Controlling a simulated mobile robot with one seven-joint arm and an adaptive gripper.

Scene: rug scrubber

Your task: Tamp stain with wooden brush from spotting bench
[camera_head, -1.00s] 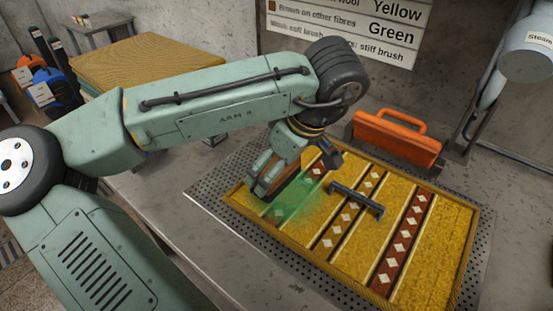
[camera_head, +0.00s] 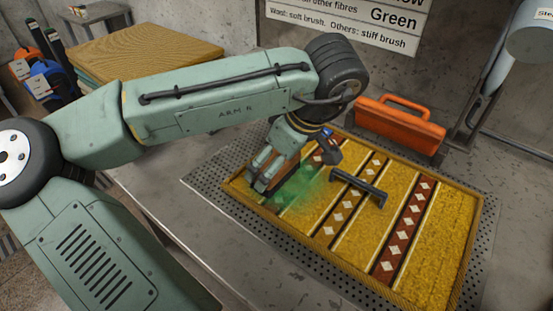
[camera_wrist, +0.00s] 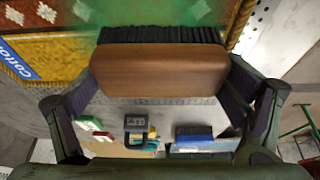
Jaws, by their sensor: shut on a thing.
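My gripper (camera_head: 266,180) is shut on a wooden brush. In the wrist view the brush's brown wooden block (camera_wrist: 160,72) sits between the two fingers, with its dark bristles (camera_wrist: 160,34) facing the rug. The rug (camera_head: 440,240) is mustard yellow with dark patterned stripes. A green stain (camera_head: 303,188) lies on its left part, and it also fills the top of the wrist view (camera_wrist: 150,12). The brush is at the stain's left side in the head view, partly hidden by my gripper. I cannot tell whether the bristles touch the rug.
A black handle-like bar (camera_head: 357,187) lies on the rug right of the stain. An orange case (camera_head: 400,130) stands behind the rug. A perforated metal plate (camera_head: 205,185) borders the rug. A blue Cotton label (camera_wrist: 17,62) and a blue object (camera_wrist: 194,133) show in the wrist view.

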